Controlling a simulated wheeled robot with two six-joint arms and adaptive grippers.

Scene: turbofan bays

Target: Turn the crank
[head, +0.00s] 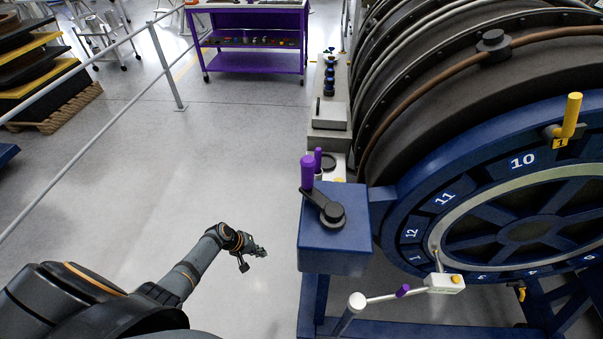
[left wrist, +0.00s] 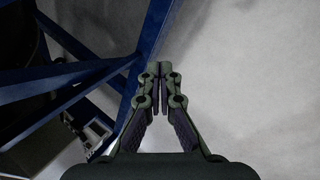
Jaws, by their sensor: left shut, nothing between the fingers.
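The crank (head: 324,206) sits on top of a blue box (head: 335,243) beside the turbofan. It has a dark round hub and arm with an upright purple handle (head: 307,173) at its far left end. My left gripper (head: 262,253) is to the left of the blue box, apart from it and lower than the crank. In the left wrist view its fingers (left wrist: 162,68) are together and hold nothing. The crank does not show in the left wrist view. My right gripper does not show.
The large turbofan (head: 470,90) with a blue numbered ring (head: 408,213) fills the right side. Blue frame legs (left wrist: 152,32) stand near my left gripper. A grey railing (head: 165,68) and purple cart (head: 254,45) are farther back. The floor (head: 175,150) on the left is clear.

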